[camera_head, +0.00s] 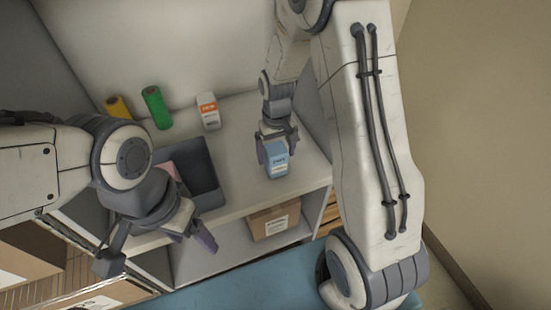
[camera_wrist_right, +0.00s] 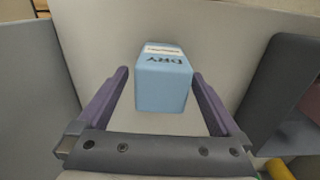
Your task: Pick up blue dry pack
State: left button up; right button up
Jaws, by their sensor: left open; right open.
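The blue dry pack (camera_head: 276,160) stands upright on the shelf, near its front right part. In the right wrist view the blue pack (camera_wrist_right: 164,85) shows the word "DRY" and sits between the two purple fingers. My right gripper (camera_head: 276,150) is open around the pack from above, with a finger on each side. In the right wrist view small gaps show between the pack and my right gripper's fingers (camera_wrist_right: 165,100). My left gripper (camera_head: 190,228) is open and empty, in front of the shelf's front edge, near the dark bin.
A dark grey bin (camera_head: 205,170) with something pink inside stands on the shelf (camera_head: 240,120). Behind it are a yellow roll (camera_head: 118,107), a green roll (camera_head: 156,107) and a white-orange pack (camera_head: 208,111). A cardboard box (camera_head: 272,222) sits on the shelf below.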

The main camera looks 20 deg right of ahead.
aim_at(276, 163)
jog(key=shift+a+f+p, duration=0.1)
jog(key=shift+f+p, duration=0.35)
jog(key=shift+f, duration=1.95)
grip_shut()
jog(key=shift+r, duration=0.1)
